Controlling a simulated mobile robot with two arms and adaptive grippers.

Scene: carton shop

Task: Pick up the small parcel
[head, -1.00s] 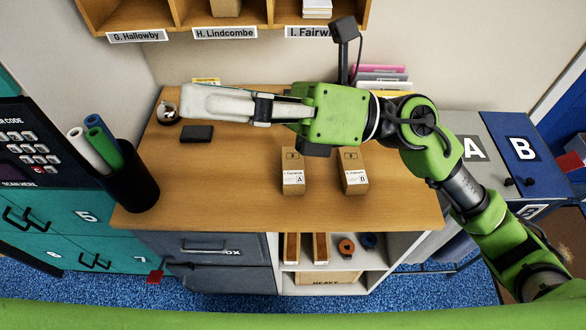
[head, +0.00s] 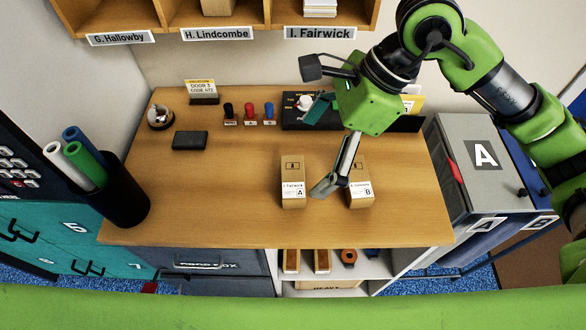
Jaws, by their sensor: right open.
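Two small brown parcels stand upright side by side on the wooden counter (head: 220,200). The left parcel (head: 292,172) has a white label marked A. The right parcel (head: 363,189) has a label marked B and is partly hidden behind my right gripper. My right gripper (head: 328,186) is open and points down, its visible fingertip in front of the gap between the parcels. I cannot tell whether it touches either one. Both parcels stand on the counter. My left gripper is not in view.
A black holder with rolled tubes (head: 115,195) stands at the left. A dark pad (head: 190,140), several stamps (head: 249,115) and a small sign (head: 203,91) lie farther back. Labelled cubbies (head: 230,33) hang above. A grey bin marked A (head: 470,180) is at the right.

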